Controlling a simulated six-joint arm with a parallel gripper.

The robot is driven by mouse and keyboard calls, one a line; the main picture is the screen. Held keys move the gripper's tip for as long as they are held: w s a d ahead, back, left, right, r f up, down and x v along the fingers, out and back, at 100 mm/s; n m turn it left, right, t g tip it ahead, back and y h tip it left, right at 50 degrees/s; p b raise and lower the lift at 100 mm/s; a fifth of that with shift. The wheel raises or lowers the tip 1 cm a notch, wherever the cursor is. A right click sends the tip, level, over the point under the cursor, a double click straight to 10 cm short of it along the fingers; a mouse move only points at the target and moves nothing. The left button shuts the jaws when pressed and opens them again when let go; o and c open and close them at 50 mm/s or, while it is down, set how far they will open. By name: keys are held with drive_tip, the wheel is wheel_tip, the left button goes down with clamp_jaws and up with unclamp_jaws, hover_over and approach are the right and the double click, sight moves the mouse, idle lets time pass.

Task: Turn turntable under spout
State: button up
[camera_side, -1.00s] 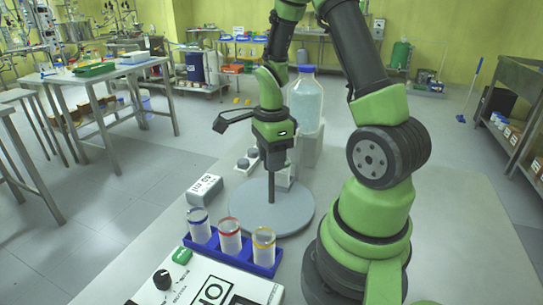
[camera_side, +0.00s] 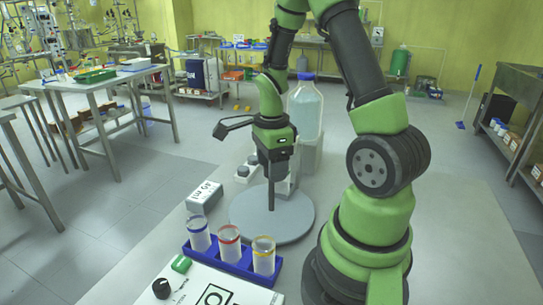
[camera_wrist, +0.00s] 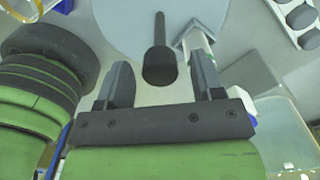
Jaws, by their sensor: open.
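The turntable is a flat grey disc (camera_side: 243,222) on the bench in the side view. It also shows at the top of the wrist view (camera_wrist: 120,22). A dark upright post (camera_side: 271,198) stands on it; its rounded dark top (camera_wrist: 160,68) shows in the wrist view. My gripper (camera_side: 272,178) is above the disc at the post. In the wrist view my gripper (camera_wrist: 158,78) has its fingers apart, with the post top between their tips, touching neither. A pale pointed piece (camera_wrist: 197,40) lies beside the post; I cannot tell whether it is the spout.
A blue rack (camera_side: 232,262) with three capped vials stands in front of the disc. A white labelled box (camera_side: 204,197) is to the left. A large clear bottle (camera_side: 305,108) stands behind, beside my wrist. A white control panel (camera_side: 215,292) is at the front. Bench right is clear.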

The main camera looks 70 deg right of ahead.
wheel_tip(320, 180, up, 10)
idle(0.5)
drive_tip(key=shift+f, duration=0.1)
drive_tip(key=s+a+r+n+t+y, duration=0.1)
drive_tip(key=s+a+r+n+t, duration=0.2)
drive_tip(key=a+n, duration=0.5)
drive_tip(key=s+a+r+n+t+y, duration=0.1)
drive_tip(key=s+a+r+n+t, duration=0.2)
drive_tip(key=n, duration=1.2)
drive_tip(key=a+r+t, duration=0.1)
drive_tip(key=a+r, duration=0.2)
drive_tip(key=a, duration=0.2)
drive_tip(key=shift+a, duration=0.15)
